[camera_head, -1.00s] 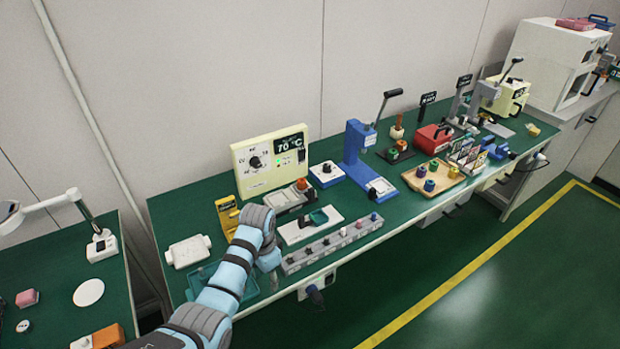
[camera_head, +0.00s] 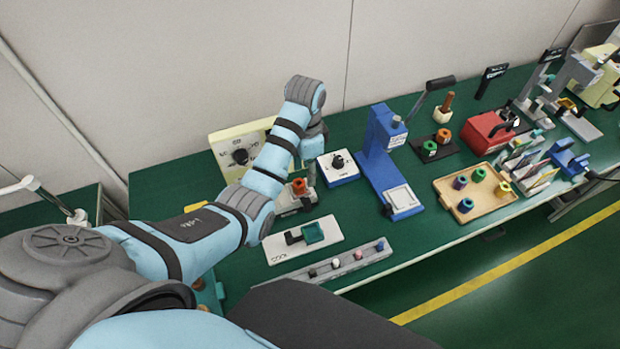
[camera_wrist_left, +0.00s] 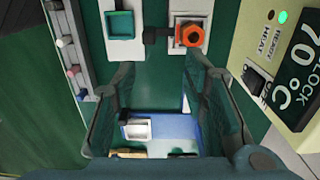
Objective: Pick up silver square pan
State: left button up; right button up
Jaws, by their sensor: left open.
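The silver square pan (camera_head: 402,198) sits on the base of the blue lever press (camera_head: 382,150). In the left wrist view, a pale square (camera_wrist_left: 137,130) on a blue plate, seen between the fingers, looks like the same pan. My left gripper (camera_head: 312,172) hangs over the bench to the left of the press, apart from the pan, and its tips are partly hidden by my arm in the head view. In the left wrist view the two fingers (camera_wrist_left: 160,72) are spread with nothing held between them. My right gripper does not show.
A holder with an orange hex piece (camera_head: 299,187) stands below my left gripper. A white dial box (camera_head: 338,168) is between it and the press. A white plate with a green dish (camera_head: 313,233) and a grey strip (camera_head: 345,262) lie in front. A wooden tray (camera_head: 443,187) is to the right.

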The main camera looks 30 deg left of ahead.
pick_arm(q)
send_over(307, 200)
jog(key=s, duration=0.2)
notch_tip(307, 200, down, 6)
jog(key=f, duration=0.1)
jog(key=w+f+b, duration=0.1)
jog(key=f, duration=0.1)
jog(key=w+f, duration=0.1)
jog(key=shift+f+b, duration=0.2)
jog(key=shift+b, duration=0.1)
jog(key=shift+w+f, duration=0.2)
jog(key=shift+f, duration=0.35)
jog(key=shift+w+f, duration=0.2)
jog(key=shift+f, duration=0.3)
jog(key=shift+s+r, duration=0.3)
jog(key=shift+s, duration=0.1)
jog(key=shift+s+r, duration=0.1)
jog(key=shift+s, duration=0.1)
jog(key=c, duration=0.6)
jog(key=shift+w, duration=0.1)
grip_shut()
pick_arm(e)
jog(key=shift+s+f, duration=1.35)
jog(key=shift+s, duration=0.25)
